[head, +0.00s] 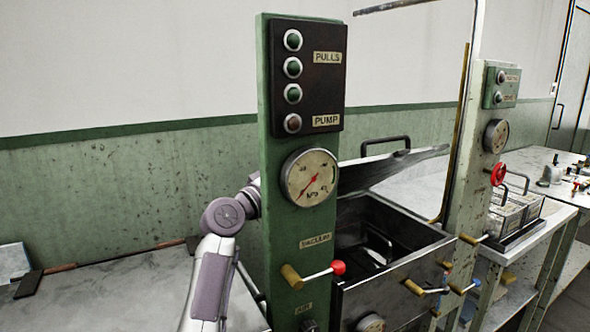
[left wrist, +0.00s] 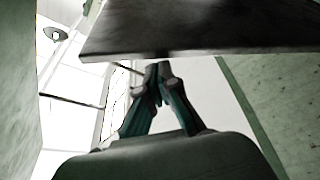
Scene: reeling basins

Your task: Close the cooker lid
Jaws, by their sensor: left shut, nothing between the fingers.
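The cooker lid (head: 385,170) is a dark metal plate with a black bar handle (head: 386,145) on top. In the head view it is raised and slightly tilted above the open cooker (head: 395,268), a dark metal box whose inside shows. In the left wrist view a dark plate edge, apparently the lid (left wrist: 200,30), spans the top. My left gripper (left wrist: 158,72) is shut and empty, its fingertips close to that edge; I cannot tell if they touch. In the head view my left arm passes behind the green post, which hides the gripper. My right gripper is not in view.
The green post (head: 270,150) with buttons and a pressure gauge (head: 310,177) stands left of the cooker. A red-knobbed lever (head: 337,267) sticks out from it. A second post (head: 470,170) stands to the right. A marble-like counter (head: 110,290) lies at left.

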